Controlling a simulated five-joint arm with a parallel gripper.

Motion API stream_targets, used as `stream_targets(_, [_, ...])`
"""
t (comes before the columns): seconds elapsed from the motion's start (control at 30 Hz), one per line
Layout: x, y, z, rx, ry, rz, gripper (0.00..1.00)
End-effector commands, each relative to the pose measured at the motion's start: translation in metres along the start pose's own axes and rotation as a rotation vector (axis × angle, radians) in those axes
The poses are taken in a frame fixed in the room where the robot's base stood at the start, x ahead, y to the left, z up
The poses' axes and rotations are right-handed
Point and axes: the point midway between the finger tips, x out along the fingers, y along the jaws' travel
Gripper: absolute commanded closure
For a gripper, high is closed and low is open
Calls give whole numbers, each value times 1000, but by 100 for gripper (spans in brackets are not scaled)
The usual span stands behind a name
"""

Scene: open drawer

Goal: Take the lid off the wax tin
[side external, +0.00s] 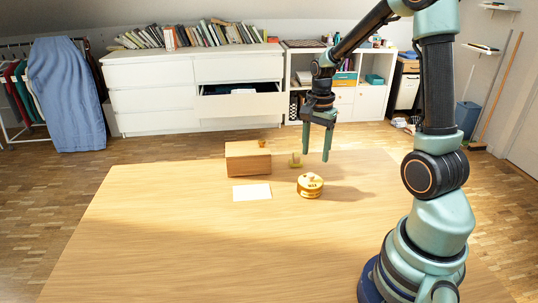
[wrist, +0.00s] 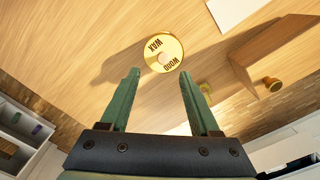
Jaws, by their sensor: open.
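The wax tin (side external: 309,191) is a round gold tin standing upright on the wooden table. Its lid (wrist: 163,42) is on, with dark "WOOD WAX" lettering and a small knob (wrist: 163,59) in the middle. My gripper (side external: 317,154) is above the table, higher than the tin and apart from it. In the wrist view my gripper (wrist: 159,73) has its two green fingers spread with nothing between them. The tin lies just beyond the fingertips there, roughly centred between them.
A wooden box (side external: 248,161) with a knob stands left of the tin. A white sheet (side external: 252,192) lies in front of the box. A small yellowish object (side external: 295,161) stands behind the tin. The table (side external: 200,250) is bare towards the front.

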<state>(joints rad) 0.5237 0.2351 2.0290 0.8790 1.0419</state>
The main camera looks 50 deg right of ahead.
Motion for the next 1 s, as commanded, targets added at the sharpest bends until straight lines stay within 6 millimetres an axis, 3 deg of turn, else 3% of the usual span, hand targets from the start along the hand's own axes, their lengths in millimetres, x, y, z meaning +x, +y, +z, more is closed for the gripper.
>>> stream_targets(0.1, [15,0,0,-2,-1,2,37])
stream_targets(0.33, [30,-2,1,-3,-1,2,37])
stream_targets(0.6, [66,-6,3,-3,-1,2,37])
stream_targets(0.93, [73,-6,2,-3,1,-2,37])
stream_targets(0.97, [73,-6,2,-3,1,-2,45])
stream_targets(1.0, [73,-6,2,-3,1,-2,60])
